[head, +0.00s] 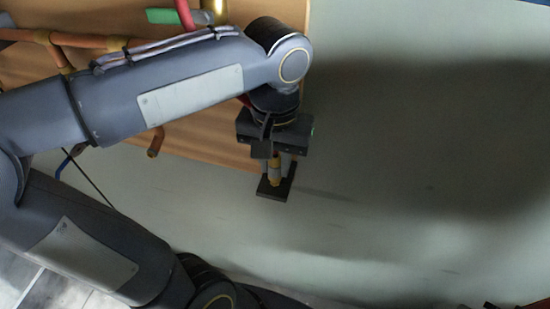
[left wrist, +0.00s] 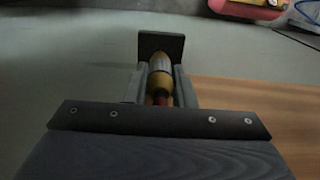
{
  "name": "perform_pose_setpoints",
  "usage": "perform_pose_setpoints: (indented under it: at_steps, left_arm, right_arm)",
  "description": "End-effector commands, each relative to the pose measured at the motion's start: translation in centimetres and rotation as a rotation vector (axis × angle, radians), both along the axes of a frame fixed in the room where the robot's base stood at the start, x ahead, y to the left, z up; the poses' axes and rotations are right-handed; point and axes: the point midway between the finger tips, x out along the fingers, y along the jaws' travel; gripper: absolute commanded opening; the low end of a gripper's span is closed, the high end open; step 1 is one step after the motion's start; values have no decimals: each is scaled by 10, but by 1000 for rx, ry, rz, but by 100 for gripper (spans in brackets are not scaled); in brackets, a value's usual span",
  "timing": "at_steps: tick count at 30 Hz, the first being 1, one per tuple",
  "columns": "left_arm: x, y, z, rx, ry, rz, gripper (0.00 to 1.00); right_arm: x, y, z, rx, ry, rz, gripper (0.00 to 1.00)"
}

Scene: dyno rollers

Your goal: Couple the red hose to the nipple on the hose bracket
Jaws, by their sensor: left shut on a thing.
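My left gripper (head: 277,170) is shut on a brass coupling with a silver band (head: 275,173). The coupling lies between the two fingers, and it also shows in the left wrist view (left wrist: 159,76). A bit of red hose (left wrist: 160,101) shows at its near end. In the head view my arm hides most of the red hose (head: 187,14). A dark square plate (left wrist: 161,43) shows at the coupling's far end; I cannot tell whether it is the bracket or touches the coupling. No nipple can be made out. My right gripper is not in view.
A wooden panel (head: 205,150) with copper pipes (head: 90,41) lies behind my left arm. A short pipe end (head: 155,143) and a blue-handled part (head: 62,166) are at its lower edge. The pale surface right of the gripper is clear. A green block (head: 162,16) is at the top.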

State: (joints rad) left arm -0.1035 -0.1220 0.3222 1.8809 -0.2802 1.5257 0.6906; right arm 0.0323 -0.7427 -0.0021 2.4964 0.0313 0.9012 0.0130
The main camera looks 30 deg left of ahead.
Motion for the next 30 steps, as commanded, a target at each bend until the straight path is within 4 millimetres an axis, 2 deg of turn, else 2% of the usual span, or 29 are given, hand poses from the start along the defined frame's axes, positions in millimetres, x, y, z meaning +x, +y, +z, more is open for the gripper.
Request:
perform_pose_setpoints:
  at_steps: [29,30]
  left_arm:
    - [0,0,-13,0,0,0,0]
    - [0,0,-12,0,-1,0,28]
  right_arm:
    - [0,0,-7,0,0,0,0]
    - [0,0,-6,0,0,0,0]
